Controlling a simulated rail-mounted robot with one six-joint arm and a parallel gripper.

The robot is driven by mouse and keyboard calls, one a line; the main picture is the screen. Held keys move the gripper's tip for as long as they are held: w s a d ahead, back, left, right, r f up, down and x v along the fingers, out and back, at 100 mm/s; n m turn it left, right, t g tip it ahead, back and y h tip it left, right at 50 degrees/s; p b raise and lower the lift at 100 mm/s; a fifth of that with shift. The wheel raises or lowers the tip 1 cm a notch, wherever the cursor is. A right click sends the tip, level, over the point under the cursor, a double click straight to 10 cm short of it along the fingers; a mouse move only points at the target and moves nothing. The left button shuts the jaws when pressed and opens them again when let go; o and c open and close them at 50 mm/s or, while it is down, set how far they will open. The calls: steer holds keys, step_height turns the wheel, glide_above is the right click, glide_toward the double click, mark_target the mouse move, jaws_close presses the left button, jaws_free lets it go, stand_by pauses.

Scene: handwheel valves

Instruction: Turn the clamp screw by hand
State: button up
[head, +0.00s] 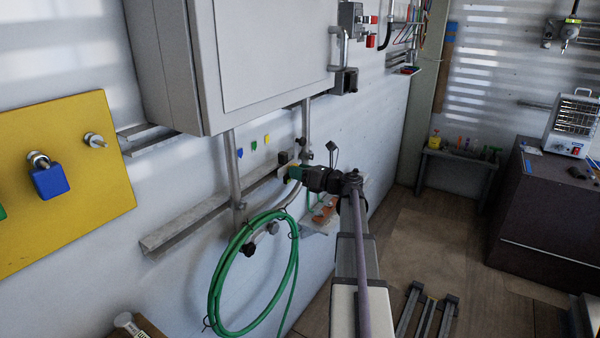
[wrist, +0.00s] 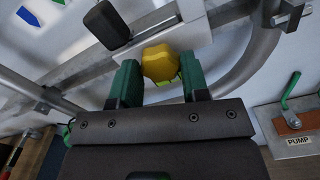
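A yellow lobed knob (wrist: 160,62), which looks like the clamp screw's head, sits in front of a pale metal bracket (wrist: 205,40) in the wrist view. My gripper (wrist: 162,84) has two green fingers, one on each side of the knob's near part. The fingers stand apart and the knob's edges line up with their inner faces. I cannot tell whether they touch it. In the head view my gripper (head: 292,173) is at the wall rail and hides most of the knob.
A black knob (wrist: 107,24) stands close to the left finger. A curved grey pipe (wrist: 262,75) passes on the right, near a PUMP plate with a green lever (wrist: 291,90). A green hose coil (head: 215,290) hangs below the rail (head: 190,228). A grey cabinet (head: 270,60) is above.

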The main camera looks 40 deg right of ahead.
steer(key=o, duration=0.4)
steer(key=shift+c, duration=0.2)
steer(key=v, duration=0.6)
steer(key=v, duration=1.1)
steer(key=shift+w+n, duration=0.1)
steer(key=shift+n, duration=0.2)
